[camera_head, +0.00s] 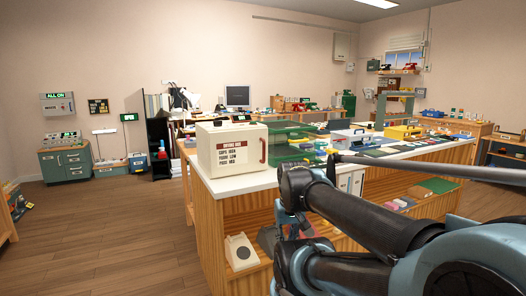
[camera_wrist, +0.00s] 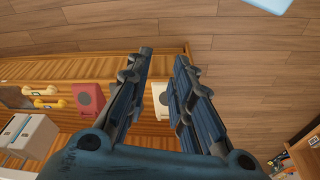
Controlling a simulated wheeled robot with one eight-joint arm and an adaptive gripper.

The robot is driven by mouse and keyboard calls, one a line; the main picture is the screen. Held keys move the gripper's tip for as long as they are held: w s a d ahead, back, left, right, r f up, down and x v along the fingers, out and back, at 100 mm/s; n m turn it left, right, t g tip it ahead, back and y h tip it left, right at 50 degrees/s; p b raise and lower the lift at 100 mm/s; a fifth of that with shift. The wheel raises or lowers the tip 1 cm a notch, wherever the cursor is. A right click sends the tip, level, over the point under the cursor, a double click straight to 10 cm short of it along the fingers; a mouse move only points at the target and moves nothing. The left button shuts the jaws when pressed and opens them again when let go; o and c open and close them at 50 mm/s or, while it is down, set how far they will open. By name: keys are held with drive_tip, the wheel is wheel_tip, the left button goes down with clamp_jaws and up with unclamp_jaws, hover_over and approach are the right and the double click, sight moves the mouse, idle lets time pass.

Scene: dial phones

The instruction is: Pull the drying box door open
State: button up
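The drying box (camera_head: 232,150) is a cream box on the near left end of the white-topped counter in the head view. A dark red sign with lettering is on its front, and a red upright handle (camera_head: 263,150) is at the front's right side. The door looks shut. My gripper (camera_wrist: 163,55) shows in the wrist view with its two dark fingers apart and nothing between them held. It points down toward the wooden shelf unit and floor. In the head view my arm is at the lower right, below and right of the box, and the fingertips are hard to make out.
The counter (camera_head: 213,187) has a wooden body with open shelves. A white dial phone (camera_head: 241,252) stands on its lower shelf; a red phone (camera_wrist: 88,100) shows in the wrist view. The wooden floor (camera_head: 110,235) at left is clear.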

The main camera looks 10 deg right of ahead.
drive_tip(key=w+r+t, duration=0.1)
drive_tip(key=w+r, duration=1.7)
drive_tip(key=r, duration=0.2)
drive_tip(key=n+t, duration=0.1)
approach(264, 147)
drive_tip(key=x, duration=1)
drive_tip(key=shift+w+d+f, duration=0.1)
drive_tip(key=shift+f, duration=0.2)
drive_tip(key=shift+c, duration=0.5)
clamp_jaws()
